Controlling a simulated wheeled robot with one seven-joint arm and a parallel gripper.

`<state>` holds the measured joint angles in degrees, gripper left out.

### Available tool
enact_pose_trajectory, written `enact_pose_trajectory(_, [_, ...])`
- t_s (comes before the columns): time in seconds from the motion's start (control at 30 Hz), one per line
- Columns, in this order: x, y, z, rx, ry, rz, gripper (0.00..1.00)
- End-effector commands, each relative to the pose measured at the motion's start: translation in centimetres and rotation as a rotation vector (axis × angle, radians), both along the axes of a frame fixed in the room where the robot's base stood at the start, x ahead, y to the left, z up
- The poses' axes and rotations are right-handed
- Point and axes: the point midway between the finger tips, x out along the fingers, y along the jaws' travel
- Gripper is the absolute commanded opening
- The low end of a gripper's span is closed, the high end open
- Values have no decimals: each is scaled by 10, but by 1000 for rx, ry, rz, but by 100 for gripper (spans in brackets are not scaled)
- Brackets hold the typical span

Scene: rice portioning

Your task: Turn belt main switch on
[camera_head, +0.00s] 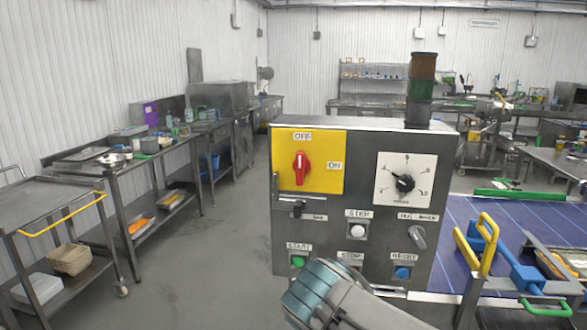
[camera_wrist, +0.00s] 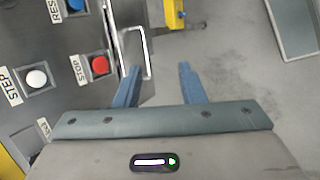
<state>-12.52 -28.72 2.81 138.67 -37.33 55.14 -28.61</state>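The red main switch knob (camera_head: 300,168) sits on a yellow plate (camera_head: 325,178) at the upper left of the grey control box (camera_head: 357,145). The knob stands upright, in line with the OFF label (camera_head: 302,136) above it. The ON label (camera_head: 334,166) is to its right. My gripper (camera_wrist: 160,70) is open, with nothing between its two blue fingers. In the head view my arm's teal end part shows below the box front, lower than the switch; the fingers cannot be made out there. The switch is not in the wrist view.
The box also has a black dial (camera_head: 403,183), a white STEP button (camera_head: 358,230), a green START button (camera_head: 298,262) and a blue RESET button (camera_head: 403,272). The red STOP button (camera_wrist: 100,65) shows near my fingers.

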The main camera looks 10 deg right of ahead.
Motion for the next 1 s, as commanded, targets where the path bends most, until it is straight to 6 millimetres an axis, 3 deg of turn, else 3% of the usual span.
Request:
enact_pose_trajectory(0.17, [34,11,57,-429,8,388,36])
enact_pose_trajectory(0.3, [57,33,108,-793,7,638,36])
enact_pose_trajectory(0.53, [74,80,182,-1291,-2,861,36])
enact_pose_trajectory(0.73, [76,98,206,-1467,-5,905,36])
enact_pose_trajectory(0.87, [86,96,208,-1477,-2,906,36])
enact_pose_trajectory(1.0, [107,87,208,-1475,1,906,36])
